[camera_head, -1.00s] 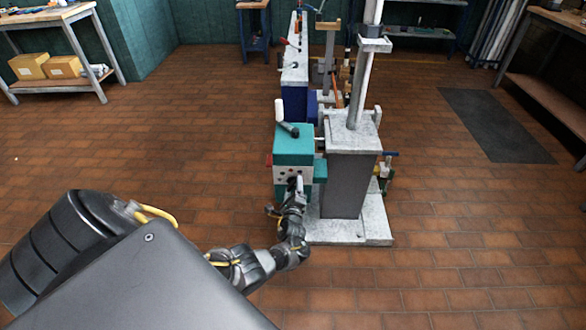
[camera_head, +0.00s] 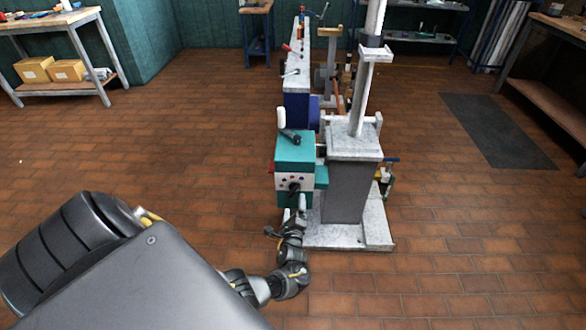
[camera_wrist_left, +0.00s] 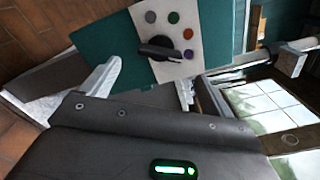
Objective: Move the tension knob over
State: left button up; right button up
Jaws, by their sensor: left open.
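The tension knob looks to be the black knob (camera_head: 294,187) on the white front panel of a teal box (camera_head: 295,150). In the left wrist view the black knob (camera_wrist_left: 160,49) has a bar-shaped grip lying nearly level, tilted slightly down to the right. Coloured round buttons curve around it. My left gripper (camera_head: 294,212) is open and empty, just below and in front of the panel, apart from the knob. One pale finger (camera_wrist_left: 103,76) shows left of the knob in the wrist view. My right gripper is out of view.
A grey column (camera_head: 352,185) on a pale base plate (camera_head: 350,234) stands close right of the teal box. A long machine bed (camera_head: 297,70) runs behind. Floor to the left and front is open.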

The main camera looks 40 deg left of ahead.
pick_arm(q)
jog(key=shift+p+v, duration=0.3)
jog(key=shift+v, duration=2)
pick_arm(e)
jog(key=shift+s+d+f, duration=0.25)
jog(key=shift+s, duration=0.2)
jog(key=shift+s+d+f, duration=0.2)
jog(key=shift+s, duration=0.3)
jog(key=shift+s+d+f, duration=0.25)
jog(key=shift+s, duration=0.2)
